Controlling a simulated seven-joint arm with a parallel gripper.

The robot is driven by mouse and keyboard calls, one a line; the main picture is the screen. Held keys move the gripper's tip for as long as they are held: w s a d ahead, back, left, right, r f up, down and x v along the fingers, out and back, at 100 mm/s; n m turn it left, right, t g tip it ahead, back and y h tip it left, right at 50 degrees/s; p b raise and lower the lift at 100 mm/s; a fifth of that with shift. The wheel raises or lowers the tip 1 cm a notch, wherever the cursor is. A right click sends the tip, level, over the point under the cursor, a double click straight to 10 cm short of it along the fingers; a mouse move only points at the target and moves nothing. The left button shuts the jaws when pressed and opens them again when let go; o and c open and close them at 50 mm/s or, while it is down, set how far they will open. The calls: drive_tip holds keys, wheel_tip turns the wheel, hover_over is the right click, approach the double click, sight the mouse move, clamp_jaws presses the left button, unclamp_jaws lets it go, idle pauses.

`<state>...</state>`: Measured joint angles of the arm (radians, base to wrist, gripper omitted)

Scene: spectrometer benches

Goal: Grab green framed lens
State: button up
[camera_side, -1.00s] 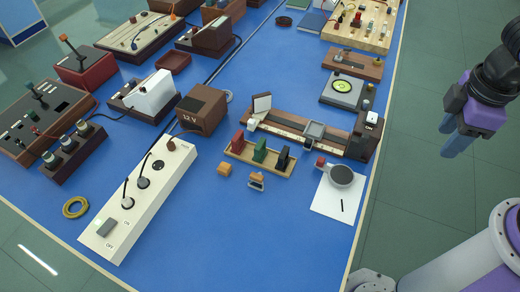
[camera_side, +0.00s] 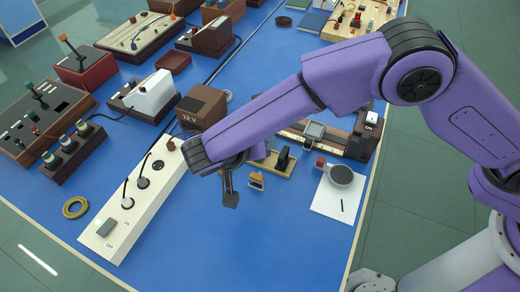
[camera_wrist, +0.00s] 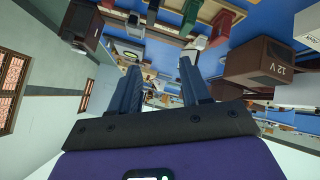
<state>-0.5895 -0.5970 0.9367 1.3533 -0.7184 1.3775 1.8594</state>
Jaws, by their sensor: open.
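The green framed lens (camera_wrist: 190,12) stands upright at the top edge of the wrist view, between a black framed lens (camera_wrist: 152,10) and a red framed lens (camera_wrist: 221,25). They stand on a wooden tray (camera_side: 286,171). In the side view my arm hides the red lens and most or all of the green one; the black lens (camera_side: 283,158) shows. My gripper (camera_side: 230,192) is left of the tray and points down, apart from the lenses. In the wrist view my gripper (camera_wrist: 159,64) has its fingers spread, with nothing held between them.
Behind the tray is a long rail bench (camera_side: 335,138). A brown 12 V box (camera_side: 203,106) and a cream switch panel (camera_side: 110,228) stand to the left. A small orange-topped piece (camera_side: 256,180) lies near my gripper. The blue table in front is clear.

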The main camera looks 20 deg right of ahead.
drive_tip(key=s+a+f+m+t+h, duration=0.1)
drive_tip(key=a+f+m+t, duration=0.2)
drive_tip(key=a+f+m, duration=0.3)
drive_tip(key=shift+n, duration=0.4)
drive_tip(key=x, duration=1.2)
drive_tip(key=shift+s+f, duration=0.15)
drive_tip(key=shift+s, duration=0.05)
drive_tip(key=shift+d+r+x, duration=0.1)
drive_tip(key=shift+d+x, duration=0.05)
drive_tip(key=shift+x, duration=0.75)
drive_tip(key=shift+d+r+x, duration=0.1)
drive_tip(key=shift+r+x, duration=0.05)
drive_tip(key=shift+x, duration=0.7)
drive_tip(key=shift+d+r+x, duration=0.1)
drive_tip(key=shift+d+x, duration=0.05)
drive_tip(key=shift+x, duration=0.75)
drive_tip(key=shift+s, duration=0.1)
clamp_jaws()
